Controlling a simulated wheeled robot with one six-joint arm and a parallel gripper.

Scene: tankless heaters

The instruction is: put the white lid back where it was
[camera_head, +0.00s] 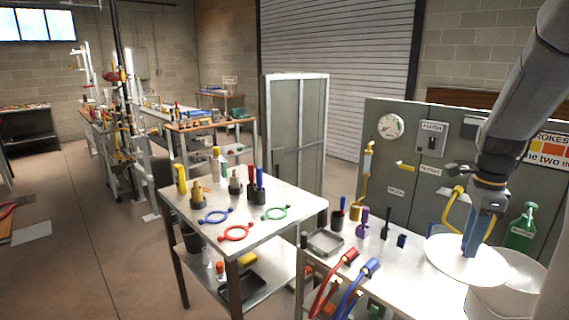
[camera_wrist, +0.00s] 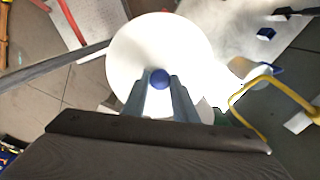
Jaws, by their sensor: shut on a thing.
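The white lid (camera_head: 440,256) is a round disc, held roughly level at the right of the head view. In the wrist view the lid (camera_wrist: 165,40) has a blue knob (camera_wrist: 160,78) at its middle. My gripper (camera_head: 474,244) is shut on this knob, one finger on each side in the wrist view. A white round bucket (camera_head: 500,300) stands at the lower right of the head view, just right of and below the lid. The lid overlaps part of its rim in the picture; I cannot tell whether they touch. The fingers hide part of the lid.
A white worktable (camera_head: 400,278) under the lid holds a grey tray (camera_head: 325,242), small blue and dark tools, and red and blue hoses in front. A green bottle (camera_head: 521,230) and a yellow pipe (camera_head: 454,207) stand behind the lid near the grey panel (camera_head: 400,165).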

